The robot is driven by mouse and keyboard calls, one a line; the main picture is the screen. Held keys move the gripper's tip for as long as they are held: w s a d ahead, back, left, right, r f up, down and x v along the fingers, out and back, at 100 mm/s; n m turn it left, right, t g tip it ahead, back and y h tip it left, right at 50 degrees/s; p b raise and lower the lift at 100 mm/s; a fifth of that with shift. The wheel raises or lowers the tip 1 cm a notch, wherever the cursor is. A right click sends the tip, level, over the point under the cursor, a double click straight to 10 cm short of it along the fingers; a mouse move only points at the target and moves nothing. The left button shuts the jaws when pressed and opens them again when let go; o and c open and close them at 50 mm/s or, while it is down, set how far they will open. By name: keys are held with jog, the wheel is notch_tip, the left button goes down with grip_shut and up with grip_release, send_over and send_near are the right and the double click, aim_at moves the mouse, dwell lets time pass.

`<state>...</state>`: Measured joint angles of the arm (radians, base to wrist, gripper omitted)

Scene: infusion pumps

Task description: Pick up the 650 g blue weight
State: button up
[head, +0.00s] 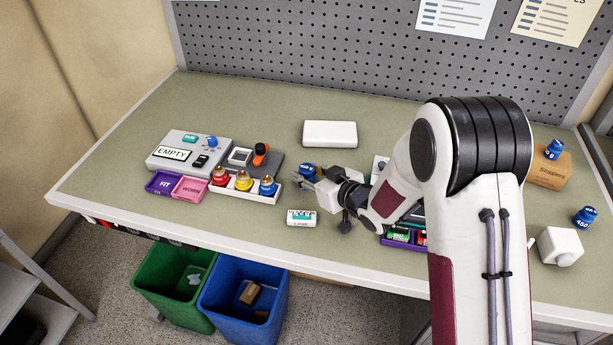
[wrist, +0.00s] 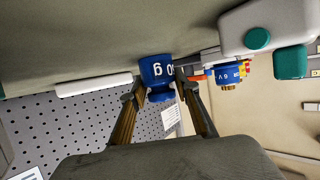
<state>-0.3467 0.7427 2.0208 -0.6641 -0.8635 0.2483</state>
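A blue weight (wrist: 157,72) sits between the two fingers of my gripper (wrist: 160,88) in the wrist view. Only the end of its label, "0 g", can be read there. In the head view the same blue weight (head: 307,170) shows at the tips of my gripper (head: 305,175), partly hidden by a finger, over the middle of the table. A finger is close to each side of it. Whether both fingers press on it cannot be told. It looks to be at table level.
A white block (head: 330,133) lies behind the gripper. A white tray (head: 228,194) with red, yellow and blue items is to the left, beside a grey pump (head: 189,150). Two more blue weights (head: 585,216) (head: 553,149) are at the right, one on a cardboard box (head: 548,170).

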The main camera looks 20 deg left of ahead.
aim_at(307, 168)
jog(key=shift+r, duration=0.1)
grip_shut()
jog(key=shift+r, duration=5)
